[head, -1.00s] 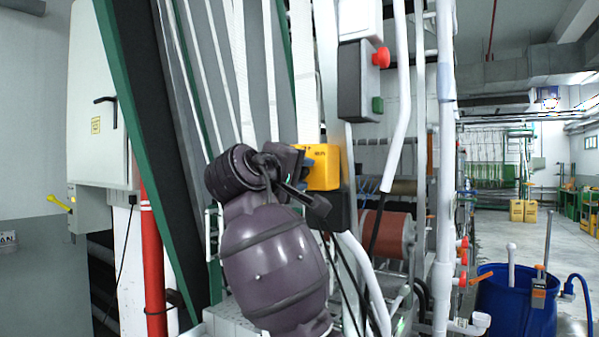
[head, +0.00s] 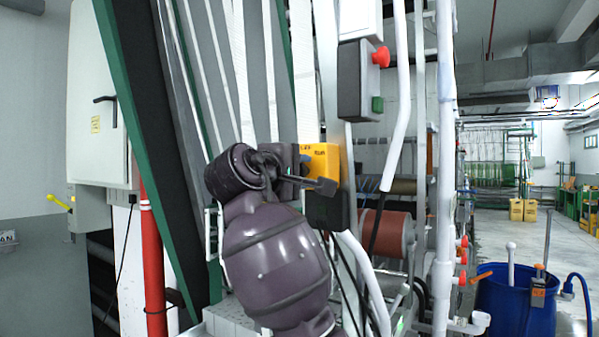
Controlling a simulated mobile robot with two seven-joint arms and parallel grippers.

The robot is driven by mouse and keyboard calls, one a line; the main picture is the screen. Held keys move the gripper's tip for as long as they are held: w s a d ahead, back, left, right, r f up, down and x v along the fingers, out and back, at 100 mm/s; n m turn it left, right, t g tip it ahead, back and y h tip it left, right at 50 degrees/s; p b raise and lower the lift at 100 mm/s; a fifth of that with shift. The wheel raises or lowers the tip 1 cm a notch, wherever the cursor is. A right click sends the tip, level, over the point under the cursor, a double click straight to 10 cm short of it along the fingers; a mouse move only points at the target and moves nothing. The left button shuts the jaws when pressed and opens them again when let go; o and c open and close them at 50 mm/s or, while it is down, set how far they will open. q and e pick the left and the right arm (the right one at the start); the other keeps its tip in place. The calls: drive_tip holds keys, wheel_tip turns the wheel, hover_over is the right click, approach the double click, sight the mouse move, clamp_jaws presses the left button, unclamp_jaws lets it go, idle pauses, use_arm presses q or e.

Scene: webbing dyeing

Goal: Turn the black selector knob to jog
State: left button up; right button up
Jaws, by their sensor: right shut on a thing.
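The yellow control box (head: 326,160) with small dark lettering along its top is near the middle of the head view, above a black lower part (head: 325,212). My right gripper (head: 318,184) is at the front of this box, its dark finger pointing right across the lower yellow face. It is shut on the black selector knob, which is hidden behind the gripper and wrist. I cannot read which position the knob points to. My left gripper is not in view.
A grey box with a red button (head: 381,57) and a green button (head: 377,104) hangs above right. White webbing straps run behind my arm. A white pipe (head: 397,110) is right of the box. A blue barrel (head: 505,300) stands at lower right.

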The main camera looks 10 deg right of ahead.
drive_tip(key=o, duration=0.9)
drive_tip(key=shift+s+a, duration=0.1)
drive_tip(key=b+v, duration=0.2)
drive_tip(key=v, duration=0.8)
drive_tip(key=shift+s+a+b, duration=0.2)
drive_tip(key=shift+b, duration=0.1)
